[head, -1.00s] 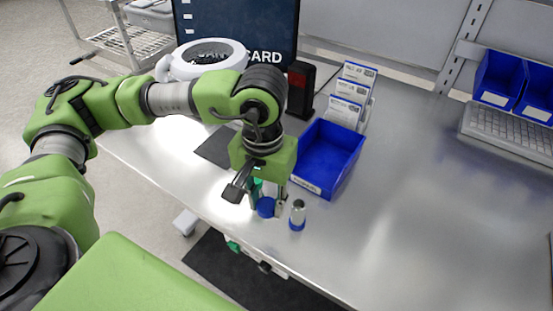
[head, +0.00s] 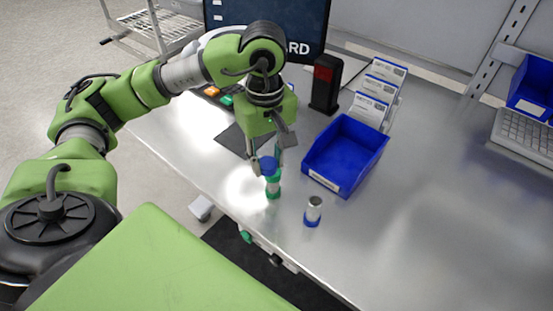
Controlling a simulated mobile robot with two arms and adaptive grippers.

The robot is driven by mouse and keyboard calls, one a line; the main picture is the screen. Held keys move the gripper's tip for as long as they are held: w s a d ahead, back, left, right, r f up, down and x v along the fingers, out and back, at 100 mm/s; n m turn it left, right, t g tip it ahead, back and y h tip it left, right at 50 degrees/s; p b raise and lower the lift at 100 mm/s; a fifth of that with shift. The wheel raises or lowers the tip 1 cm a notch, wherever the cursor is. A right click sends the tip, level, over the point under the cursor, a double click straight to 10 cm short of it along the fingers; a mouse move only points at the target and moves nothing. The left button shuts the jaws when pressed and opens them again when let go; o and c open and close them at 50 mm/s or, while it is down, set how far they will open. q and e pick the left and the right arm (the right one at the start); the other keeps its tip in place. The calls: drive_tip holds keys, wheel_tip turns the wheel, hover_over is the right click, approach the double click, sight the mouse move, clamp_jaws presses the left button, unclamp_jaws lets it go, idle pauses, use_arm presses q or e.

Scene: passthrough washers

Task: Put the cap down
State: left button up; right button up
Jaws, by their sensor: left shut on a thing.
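A silver cylinder (head: 314,206) with a blue base stands upright on the bench to the right, apart from the gripper. My right gripper is out of view.
A blue bin (head: 322,178) stands right of the gripper, with white card boxes (head: 374,98) and a black and red device (head: 326,82) behind it. A dark mat (head: 232,141) lies behind the gripper. The bench (head: 430,230) is clear at right.

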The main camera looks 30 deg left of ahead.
use_arm(q)
drive_tip(key=w+a+f+b, duration=0.1)
drive_tip(key=w+f, duration=0.2)
drive_tip(key=w+a+f+b, duration=0.1)
drive_tip(key=w+a+f, duration=0.1)
drive_tip(key=w, duration=0.2)
drive_tip(key=w+a+f+b, duration=0.2)
drive_tip(key=w+f, duration=0.1)
drive_tip(key=shift+w+f, duration=0.45)
drive_tip(key=f, duration=0.1)
drive_tip(key=f+b, duration=0.2)
drive_tip(key=shift+w+a+f, duration=0.2)
drive_tip(key=shift+w+f, duration=0.05)
drive_tip(key=shift+f, duration=0.15)
drive_tip(key=shift+r, duration=0.1)
drive_tip(key=shift+f+b, duration=0.2)
drive_tip(key=shift+b, duration=0.1)
drive_tip(key=o, duration=1.2)
